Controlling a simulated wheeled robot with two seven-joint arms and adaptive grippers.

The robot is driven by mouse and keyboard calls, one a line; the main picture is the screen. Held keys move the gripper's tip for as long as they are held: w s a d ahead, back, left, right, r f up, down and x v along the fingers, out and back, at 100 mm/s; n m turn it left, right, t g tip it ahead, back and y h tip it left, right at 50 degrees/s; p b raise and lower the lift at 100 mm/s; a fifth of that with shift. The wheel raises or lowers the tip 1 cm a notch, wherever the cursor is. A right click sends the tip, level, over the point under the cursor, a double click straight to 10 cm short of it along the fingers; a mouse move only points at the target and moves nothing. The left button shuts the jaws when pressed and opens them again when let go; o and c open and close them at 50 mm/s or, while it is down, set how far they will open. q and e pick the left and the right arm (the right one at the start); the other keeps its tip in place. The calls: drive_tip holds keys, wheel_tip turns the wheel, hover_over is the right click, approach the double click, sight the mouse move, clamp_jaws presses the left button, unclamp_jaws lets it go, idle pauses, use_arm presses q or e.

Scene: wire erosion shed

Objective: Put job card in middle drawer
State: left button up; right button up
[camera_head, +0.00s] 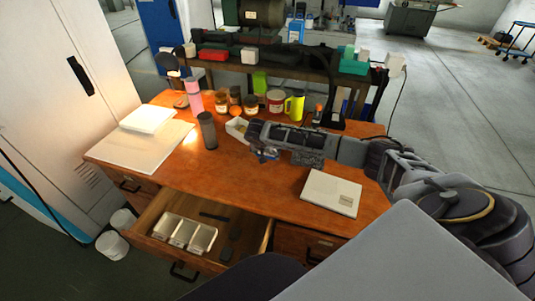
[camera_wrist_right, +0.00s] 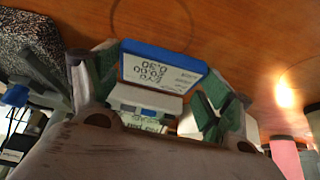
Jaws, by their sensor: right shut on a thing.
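My right gripper (camera_head: 262,153) reaches in from the right and hovers over the middle of the wooden desk (camera_head: 265,188). In the wrist view its green-padded fingers are shut on a blue-edged white card (camera_wrist_right: 160,67) with printed figures, which looks like the job card. In the head view only a small blue bit of it shows under the gripper. The middle drawer (camera_head: 145,243) stands pulled open at the desk's front, left of and nearer than the gripper. My left gripper is out of view.
A white pad (camera_head: 325,192) lies on the desk's right. A white board (camera_head: 135,150) lies at the left. A dark cup (camera_head: 207,132), a pink bottle (camera_head: 195,98), jars (camera_head: 275,101) and a yellow mug (camera_head: 294,106) stand farther back. The right drawer (camera_head: 305,243) is shut.

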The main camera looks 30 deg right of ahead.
drive_tip(key=shift+c, duration=0.8)
drive_tip(key=shift+r, duration=0.95)
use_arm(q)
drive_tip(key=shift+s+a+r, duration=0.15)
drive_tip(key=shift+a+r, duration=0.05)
use_arm(e)
wheel_tip(320, 180, up, 8)
